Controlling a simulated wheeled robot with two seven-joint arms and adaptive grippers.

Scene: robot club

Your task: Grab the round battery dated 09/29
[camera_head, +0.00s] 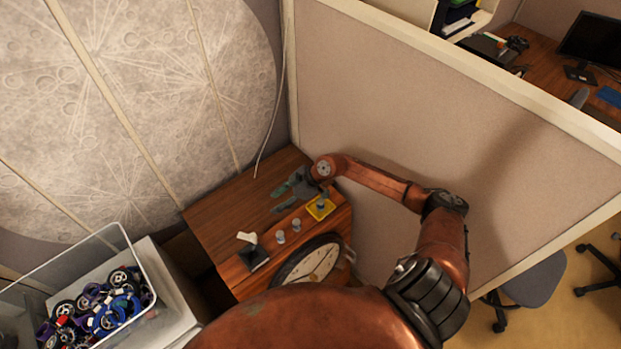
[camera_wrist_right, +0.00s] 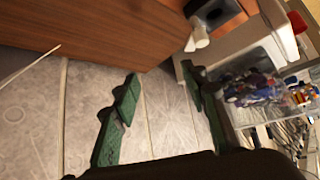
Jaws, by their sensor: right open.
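Two small grey cylinders, (camera_head: 281,238) and (camera_head: 295,224), stand on the wooden cabinet top in the head view. A third grey cylinder (camera_head: 321,202) is on a yellow square pad (camera_head: 314,212). They look like round batteries, but no date is readable on any of them. My right gripper (camera_head: 281,199) is open and empty beyond the cylinders, to the left of the yellow pad. Its green fingers (camera_wrist_right: 160,85) are spread in the wrist view with nothing between them, and no cylinder is identifiable there. My left gripper is not in view.
A round clock (camera_head: 310,262) is at the cabinet's (camera_head: 217,219) near edge. A black block (camera_head: 254,258) with a white item (camera_head: 247,237) is left of the cylinders. A clear bin (camera_head: 117,237) of wheeled parts is lower left. A partition (camera_head: 420,110) stands behind.

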